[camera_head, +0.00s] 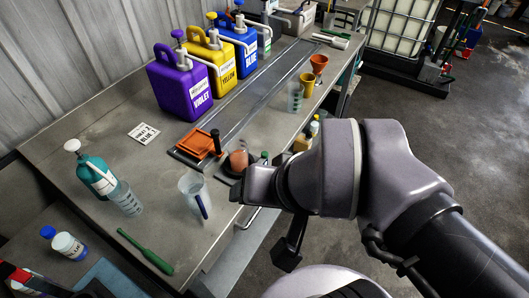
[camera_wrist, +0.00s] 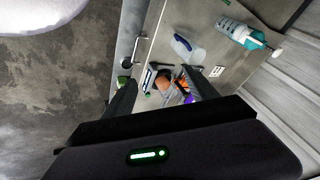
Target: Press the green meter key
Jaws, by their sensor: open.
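My gripper (camera_head: 250,186) is over the front edge of the bench, beside a dark device with a rounded orange-brown vessel (camera_head: 238,159) on it. In the wrist view my gripper (camera_wrist: 162,88) is open, its dark fingers apart, with nothing seen between them but the scene beyond. The orange-brown vessel (camera_wrist: 163,82) shows between the fingers, next to a small dark device with a pale face (camera_wrist: 149,78). A small green spot (camera_wrist: 122,80) is near the left finger; I cannot tell whether it is the meter key. My gripper partly hides this area in the head view.
A clear jug with a blue handle (camera_head: 195,194) and an orange tray (camera_head: 198,145) are close to my gripper. Violet (camera_head: 182,88), yellow (camera_head: 211,65) and blue (camera_head: 238,45) jugs line the back. A green tool (camera_head: 146,251) lies at the front.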

